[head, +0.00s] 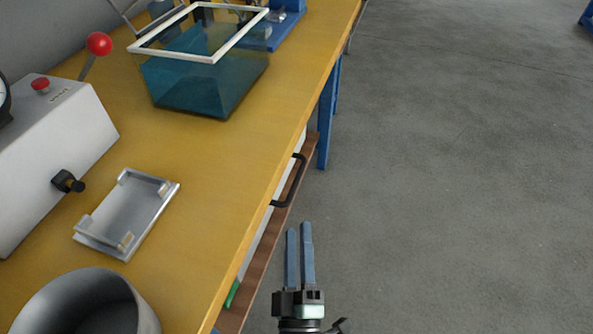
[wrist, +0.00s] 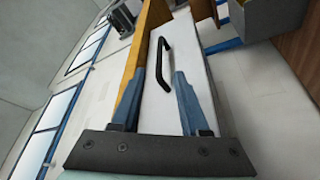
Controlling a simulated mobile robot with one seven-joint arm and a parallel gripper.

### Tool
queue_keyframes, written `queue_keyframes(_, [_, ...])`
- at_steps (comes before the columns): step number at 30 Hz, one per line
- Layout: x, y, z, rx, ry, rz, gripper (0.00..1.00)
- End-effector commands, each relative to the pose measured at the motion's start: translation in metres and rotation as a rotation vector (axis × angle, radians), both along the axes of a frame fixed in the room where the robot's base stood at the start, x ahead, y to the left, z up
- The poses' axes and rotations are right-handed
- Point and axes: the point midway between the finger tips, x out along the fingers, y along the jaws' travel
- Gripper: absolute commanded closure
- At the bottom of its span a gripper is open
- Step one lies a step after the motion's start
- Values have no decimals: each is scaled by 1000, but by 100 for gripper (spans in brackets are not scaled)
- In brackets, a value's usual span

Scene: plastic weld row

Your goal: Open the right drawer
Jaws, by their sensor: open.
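A white drawer front with a black bar handle (head: 288,182) shows under the yellow workbench edge in the head view. In the wrist view the white drawer front (wrist: 170,102) lies beyond the fingers, and its black handle (wrist: 163,54) stands ahead of them, toward the top. The drawer looks shut, flush under the bench top. My gripper (head: 299,230) has two blue fingers, open and empty, below the handle in the head view.
The yellow workbench (head: 215,170) holds a teal bin with a white rim (head: 205,75), a metal fixture plate (head: 128,213), a grey machine (head: 55,145) and a grey round container (head: 85,305). A blue bench leg (head: 328,110) stands beyond the handle.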

Motion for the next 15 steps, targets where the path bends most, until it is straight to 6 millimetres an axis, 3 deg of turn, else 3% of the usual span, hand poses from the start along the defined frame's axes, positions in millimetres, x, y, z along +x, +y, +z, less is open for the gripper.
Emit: queue_keyframes(15, [93, 2, 21, 3, -5, 2, 55])
